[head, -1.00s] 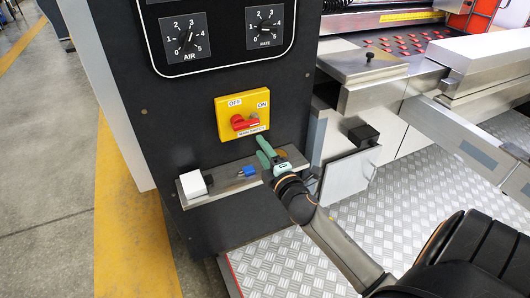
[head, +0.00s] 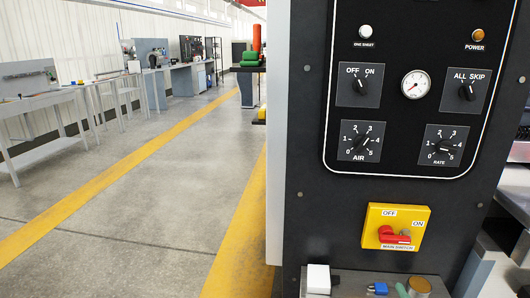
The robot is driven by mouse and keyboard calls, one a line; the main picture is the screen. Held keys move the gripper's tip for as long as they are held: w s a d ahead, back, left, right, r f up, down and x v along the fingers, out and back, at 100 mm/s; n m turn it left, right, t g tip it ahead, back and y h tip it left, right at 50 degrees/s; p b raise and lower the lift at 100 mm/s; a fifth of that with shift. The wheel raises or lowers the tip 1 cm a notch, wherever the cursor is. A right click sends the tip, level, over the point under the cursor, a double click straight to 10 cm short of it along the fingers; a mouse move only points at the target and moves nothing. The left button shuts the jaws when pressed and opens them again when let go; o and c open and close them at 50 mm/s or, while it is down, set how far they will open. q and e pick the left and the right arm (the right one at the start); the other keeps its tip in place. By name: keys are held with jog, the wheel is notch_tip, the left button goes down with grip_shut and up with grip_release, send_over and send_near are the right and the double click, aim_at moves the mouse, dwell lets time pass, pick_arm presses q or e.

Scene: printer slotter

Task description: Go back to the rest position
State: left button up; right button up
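No left gripper shows in the head view.
The black control panel (head: 415,85) with its dials and gauge fills the right side. A shelf (head: 348,284) below holds a white block (head: 318,279) and a blue item (head: 379,288). Workbenches (head: 40,105) stand at the far left. Open grey floor (head: 140,190) lies between them.

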jog(key=s+a+f+m+g+y, duration=0.3)
jog(key=s+a+f+m+g, duration=0.15)
jog(key=s+a+f, duration=0.45)
jog(key=s+a+f+m+g+y, duration=0.3)
jog(key=s+a+f+m, duration=0.35)
jog(key=s+a, duration=0.45)
pick_arm(q)
jog(key=s+a+r+p, duration=0.1)
jog(key=a+r+p, duration=0.2)
jog(key=r+p, duration=0.9)
jog(key=p, duration=0.4)
jog(key=shift+s+n+y, duration=0.3)
jog(key=shift+y, duration=0.1)
pick_arm(e)
notch_tip(320, 180, up, 12)
jog(key=d, duration=0.2)
jog(key=shift+d+f+t, duration=0.2)
jog(key=shift+d+t, duration=0.15)
pick_arm(q)
jog(key=shift+f, duration=0.15)
pick_arm(e)
jog(key=shift+w, duration=0.1)
jog(key=shift+c, duration=0.3)
